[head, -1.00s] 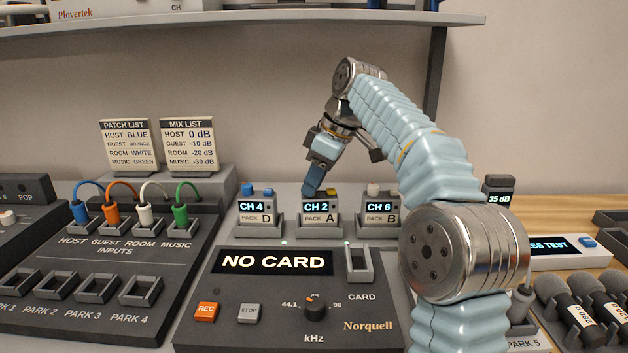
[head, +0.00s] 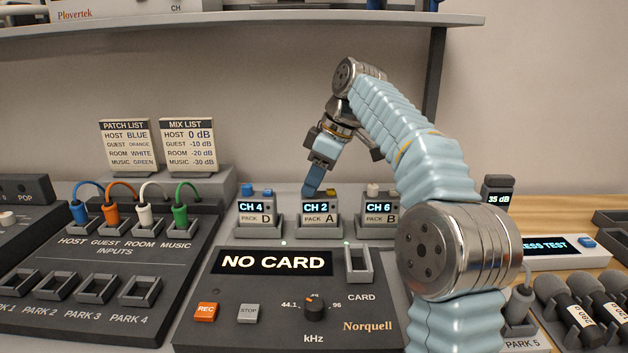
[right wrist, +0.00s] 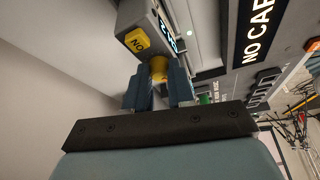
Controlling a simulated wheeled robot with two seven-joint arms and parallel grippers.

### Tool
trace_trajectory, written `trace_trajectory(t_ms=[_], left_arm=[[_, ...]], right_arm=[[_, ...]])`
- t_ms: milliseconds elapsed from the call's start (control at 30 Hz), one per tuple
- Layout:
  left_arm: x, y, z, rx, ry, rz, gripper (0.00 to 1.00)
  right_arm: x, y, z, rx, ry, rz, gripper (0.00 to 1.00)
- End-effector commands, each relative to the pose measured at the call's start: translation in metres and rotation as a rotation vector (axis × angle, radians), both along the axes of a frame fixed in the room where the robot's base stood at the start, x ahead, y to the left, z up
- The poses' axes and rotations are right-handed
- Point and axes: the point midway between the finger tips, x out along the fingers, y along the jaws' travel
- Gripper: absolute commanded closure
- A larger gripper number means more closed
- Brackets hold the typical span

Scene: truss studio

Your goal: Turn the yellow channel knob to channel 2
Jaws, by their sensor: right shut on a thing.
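Pack A (head: 318,218) sits in its dock in the middle of the row behind the recorder, and its display (head: 316,206) reads CH 2. My right gripper (head: 312,186) reaches down onto the left of its top. In the right wrist view, the fingers (right wrist: 158,90) are closed around the yellow channel knob (right wrist: 158,67). A yellow square button (right wrist: 138,40) is beside the knob; it also shows in the head view (head: 331,191). The knob is hidden by the fingers in the head view. My left gripper is not in view.
Pack D (head: 257,219) with blue controls, reading CH 4, stands close on the left. Pack B (head: 380,219), reading CH 6, stands close on the right. The recorder (head: 290,290) showing NO CARD is in front. A shelf (head: 250,30) runs above.

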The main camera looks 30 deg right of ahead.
Motion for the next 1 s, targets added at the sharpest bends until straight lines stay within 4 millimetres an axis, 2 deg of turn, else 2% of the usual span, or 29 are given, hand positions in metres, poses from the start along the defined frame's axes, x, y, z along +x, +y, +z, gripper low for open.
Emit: trace_trajectory(t_ms=[33, 67, 133, 467, 833, 1000], left_arm=[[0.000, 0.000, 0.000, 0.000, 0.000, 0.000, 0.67], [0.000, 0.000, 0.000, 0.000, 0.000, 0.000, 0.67], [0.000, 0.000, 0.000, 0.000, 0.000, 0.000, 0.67], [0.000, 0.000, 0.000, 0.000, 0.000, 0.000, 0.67], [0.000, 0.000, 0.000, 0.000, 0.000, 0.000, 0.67], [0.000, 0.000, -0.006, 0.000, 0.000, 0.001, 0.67]], right_arm=[[0.000, 0.000, -0.001, 0.000, 0.002, -0.001, 1.00], [0.000, 0.000, -0.001, 0.000, 0.002, -0.001, 0.76], [0.000, 0.000, -0.001, 0.000, 0.002, -0.001, 0.65], [0.000, -0.001, 0.002, 0.000, 0.000, -0.001, 0.65], [-0.013, -0.014, 0.046, -0.002, -0.001, -0.003, 0.65], [-0.045, -0.045, 0.045, 0.002, 0.002, -0.006, 0.65]])
